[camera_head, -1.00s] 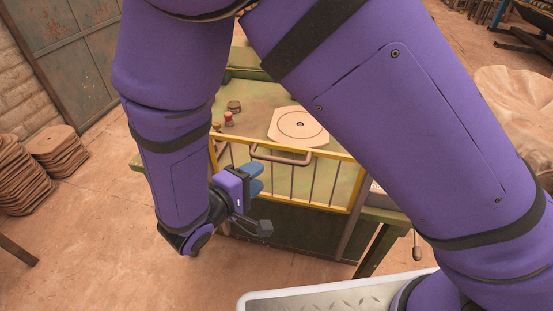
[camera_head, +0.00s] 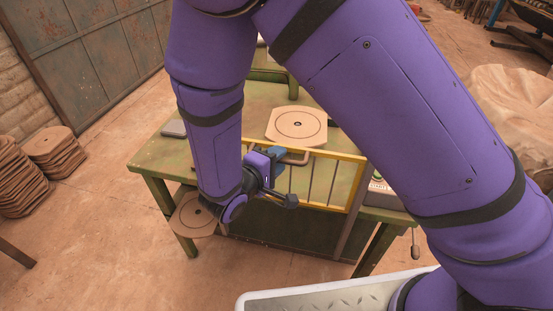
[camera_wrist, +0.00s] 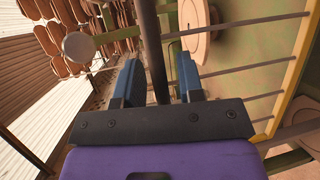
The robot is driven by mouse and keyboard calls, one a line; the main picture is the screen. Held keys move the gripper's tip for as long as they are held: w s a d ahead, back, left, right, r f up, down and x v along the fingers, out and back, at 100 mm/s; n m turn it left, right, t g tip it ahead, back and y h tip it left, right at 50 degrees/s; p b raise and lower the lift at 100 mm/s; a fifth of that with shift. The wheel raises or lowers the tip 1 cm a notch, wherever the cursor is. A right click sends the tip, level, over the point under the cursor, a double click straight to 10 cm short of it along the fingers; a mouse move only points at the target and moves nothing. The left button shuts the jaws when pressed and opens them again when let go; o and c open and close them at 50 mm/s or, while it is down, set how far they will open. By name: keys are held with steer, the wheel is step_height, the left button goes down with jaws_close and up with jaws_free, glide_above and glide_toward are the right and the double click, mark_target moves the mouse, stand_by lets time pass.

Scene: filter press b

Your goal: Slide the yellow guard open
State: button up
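The yellow guard (camera_head: 335,154) is a barred frame along the front of the green press table. Its right end shows; its left end is hidden behind my arm. A grey-brown handle bar (camera_head: 297,160) sits just below its top rail. My gripper (camera_head: 279,158) is at the left part of this handle, which it partly hides. In the wrist view, a dark bar (camera_wrist: 152,45), apparently the handle, runs between my two blue fingers (camera_wrist: 156,85). The fingers stand apart with gaps beside the bar, so the gripper looks open around it. The guard's thin rods (camera_wrist: 250,66) show to the right.
A pale plate (camera_head: 297,122) lies on the green table (camera_head: 160,155) behind the guard. Another round plate (camera_head: 185,222) is low at the table's left leg. A metal tray (camera_head: 330,298) is at the bottom. Stacked discs (camera_head: 55,150) stand far left on open floor.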

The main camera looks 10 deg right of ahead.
jaws_close()
steer(key=shift+f, duration=0.1)
step_height(320, 180, down, 23)
stand_by(0.4)
steer(key=shift+f, duration=0.1)
steer(key=shift+o, duration=0.9)
jaws_free()
steer(key=v, duration=1.1)
